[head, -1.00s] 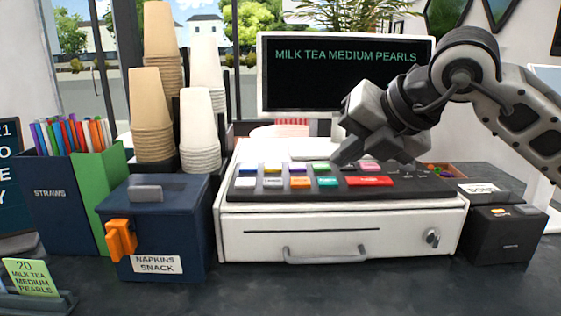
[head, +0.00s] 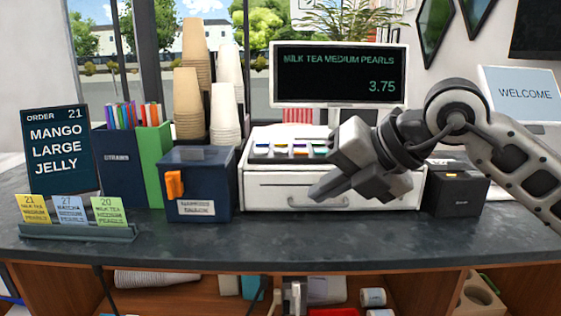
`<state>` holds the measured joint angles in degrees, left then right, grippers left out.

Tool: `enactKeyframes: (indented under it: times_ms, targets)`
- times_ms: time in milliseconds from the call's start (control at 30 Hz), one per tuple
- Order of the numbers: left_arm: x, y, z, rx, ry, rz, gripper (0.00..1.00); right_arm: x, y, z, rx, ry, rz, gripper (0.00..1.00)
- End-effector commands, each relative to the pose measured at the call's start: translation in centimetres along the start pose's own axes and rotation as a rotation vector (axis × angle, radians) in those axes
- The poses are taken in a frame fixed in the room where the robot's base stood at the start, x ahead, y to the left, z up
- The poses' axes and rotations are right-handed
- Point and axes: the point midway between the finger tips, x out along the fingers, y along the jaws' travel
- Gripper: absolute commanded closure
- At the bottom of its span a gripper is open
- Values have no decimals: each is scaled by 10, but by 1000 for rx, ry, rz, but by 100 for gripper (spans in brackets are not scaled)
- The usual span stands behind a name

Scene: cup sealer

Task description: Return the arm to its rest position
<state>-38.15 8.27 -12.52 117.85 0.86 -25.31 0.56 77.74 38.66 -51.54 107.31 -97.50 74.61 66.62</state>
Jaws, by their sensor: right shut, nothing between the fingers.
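My right gripper (head: 318,192) is in front of the cash register (head: 262,192), on the right side of the head view. It is shut and empty, with its fingers pointing left and down. It hides part of the register's keys and drawer front. My right arm comes in from the right edge. The register screen (head: 338,75) reads "MILK TEA MEDIUM PEARLS" and "3.75". My left gripper does not show.
A napkin box (head: 198,185), a straw holder (head: 118,165) and stacked cups (head: 226,110) stand left of the register. An order sign (head: 60,150) and a ticket rack (head: 78,232) are at far left. A black box (head: 456,190) stands at right. The front counter strip (head: 300,235) is clear.

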Motion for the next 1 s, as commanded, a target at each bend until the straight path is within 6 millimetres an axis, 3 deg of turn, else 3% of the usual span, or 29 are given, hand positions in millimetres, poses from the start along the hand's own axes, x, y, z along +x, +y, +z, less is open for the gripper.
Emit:
enactKeyframes:
  times_ms: [200,367,467,567,667,767,833,933,1000]
  targets:
    - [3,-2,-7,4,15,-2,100,33,21,-48,43,181,254,100]
    - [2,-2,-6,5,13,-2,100,48,42,-84,149,307,529,100]
    - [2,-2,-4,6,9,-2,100,50,54,-100,299,360,764,100]
    - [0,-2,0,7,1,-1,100,48,54,-101,528,352,1004,100]
    - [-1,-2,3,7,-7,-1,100,52,31,-91,811,272,1182,100]
    - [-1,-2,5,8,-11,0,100,64,-14,-83,1132,139,1277,100]
    - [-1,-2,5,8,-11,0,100,80,-59,-85,1370,20,1283,100]
    - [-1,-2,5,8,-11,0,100,104,-128,-108,1698,-154,1209,100]
    - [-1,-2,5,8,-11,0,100,120,-172,-134,1893,-260,1114,100]
